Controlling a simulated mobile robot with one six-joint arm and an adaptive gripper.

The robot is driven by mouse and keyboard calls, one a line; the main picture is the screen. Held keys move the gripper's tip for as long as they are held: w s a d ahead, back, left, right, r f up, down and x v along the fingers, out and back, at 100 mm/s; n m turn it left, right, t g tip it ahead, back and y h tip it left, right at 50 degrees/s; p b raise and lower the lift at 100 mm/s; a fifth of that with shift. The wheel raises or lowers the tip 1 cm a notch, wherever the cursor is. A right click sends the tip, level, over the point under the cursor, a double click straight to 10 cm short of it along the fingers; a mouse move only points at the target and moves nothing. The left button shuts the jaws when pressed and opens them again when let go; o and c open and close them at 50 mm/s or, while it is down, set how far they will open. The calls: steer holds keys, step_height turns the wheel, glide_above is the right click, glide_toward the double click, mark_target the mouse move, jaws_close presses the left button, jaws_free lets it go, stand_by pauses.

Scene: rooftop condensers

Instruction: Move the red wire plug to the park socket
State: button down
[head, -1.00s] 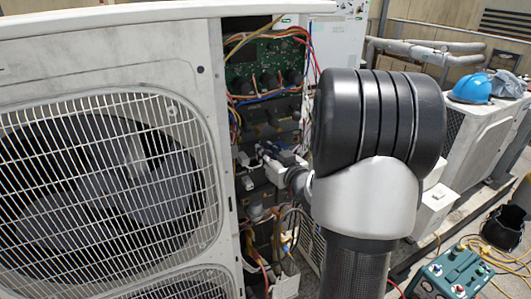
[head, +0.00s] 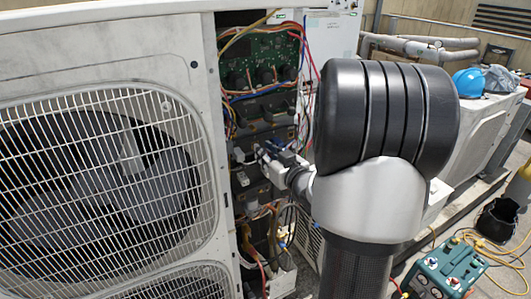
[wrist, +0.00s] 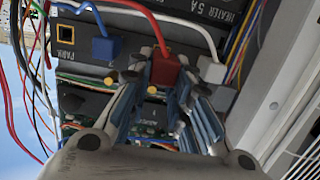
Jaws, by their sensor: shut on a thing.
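The red plug (wrist: 168,70) is between my gripper's fingertips (wrist: 156,80) in the wrist view, with a red wire rising from it. My gripper is shut on it, in front of the dark module row; I cannot tell whether the plug is seated in a socket. The park socket (wrist: 68,40), a yellow-edged square opening beside the PARK label, is at the upper left and looks empty. In the head view my gripper (head: 266,153) reaches into the open cabinet; the red plug cannot be made out there.
A white plug (wrist: 211,71) is close to the right of my fingers. Loose wires (wrist: 32,85) hang at the left near the park socket. A pale cabinet edge (wrist: 285,90) stands at the right. The fan unit (head: 100,170) stands left of the cabinet opening in the head view.

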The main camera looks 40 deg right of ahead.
steer(key=shift+s, duration=0.1)
steer(key=v, duration=0.3)
steer(key=shift+s+a+f, duration=0.1)
steer(key=shift+s+f, duration=0.15)
steer(key=shift+s, duration=0.15)
stand_by(0.4)
steer(key=c, duration=2)
jaws_free()
steer(key=shift+c, duration=0.2)
jaws_close()
steer(key=shift+w+a, duration=0.1)
steer(key=shift+w, duration=0.05)
